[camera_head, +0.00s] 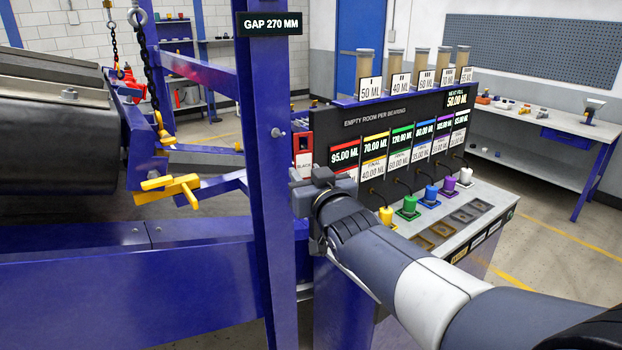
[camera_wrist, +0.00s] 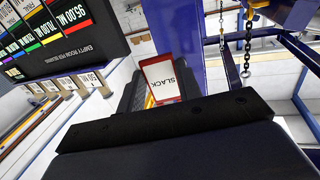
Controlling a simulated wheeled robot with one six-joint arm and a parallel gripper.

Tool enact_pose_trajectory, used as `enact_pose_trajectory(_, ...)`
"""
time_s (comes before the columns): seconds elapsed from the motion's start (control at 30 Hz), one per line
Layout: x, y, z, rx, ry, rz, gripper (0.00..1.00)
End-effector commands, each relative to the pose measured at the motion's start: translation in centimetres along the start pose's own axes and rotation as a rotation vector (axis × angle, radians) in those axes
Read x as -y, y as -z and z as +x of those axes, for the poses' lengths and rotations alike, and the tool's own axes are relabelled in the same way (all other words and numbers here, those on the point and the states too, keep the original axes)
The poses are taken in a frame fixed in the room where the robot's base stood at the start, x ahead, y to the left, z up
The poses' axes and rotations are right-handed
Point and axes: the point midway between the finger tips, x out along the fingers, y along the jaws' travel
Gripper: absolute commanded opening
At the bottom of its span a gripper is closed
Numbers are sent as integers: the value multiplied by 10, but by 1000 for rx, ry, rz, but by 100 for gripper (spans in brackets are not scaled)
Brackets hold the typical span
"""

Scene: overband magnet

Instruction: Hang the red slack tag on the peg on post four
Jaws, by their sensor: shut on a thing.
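The red slack tag (camera_head: 303,143) shows upright above my gripper (camera_head: 304,180), just right of a blue post (camera_head: 262,200) in the head view. The post bears a sign, GAP 270 MM (camera_head: 270,24); no post number is readable.
A dark bearing panel (camera_head: 400,125) with coloured readouts stands close right of my gripper, with a grey ledge of coloured caps (camera_head: 455,205) below. A blue beam (camera_head: 130,270), a hanging chain (camera_head: 150,60) and a yellow handle (camera_head: 170,188) lie left of the post.

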Motion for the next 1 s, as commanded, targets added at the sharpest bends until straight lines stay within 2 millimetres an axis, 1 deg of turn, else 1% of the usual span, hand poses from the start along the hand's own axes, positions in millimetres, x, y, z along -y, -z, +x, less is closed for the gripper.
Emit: enact_pose_trajectory(1.0,16,-4,60,0,1,0,0)
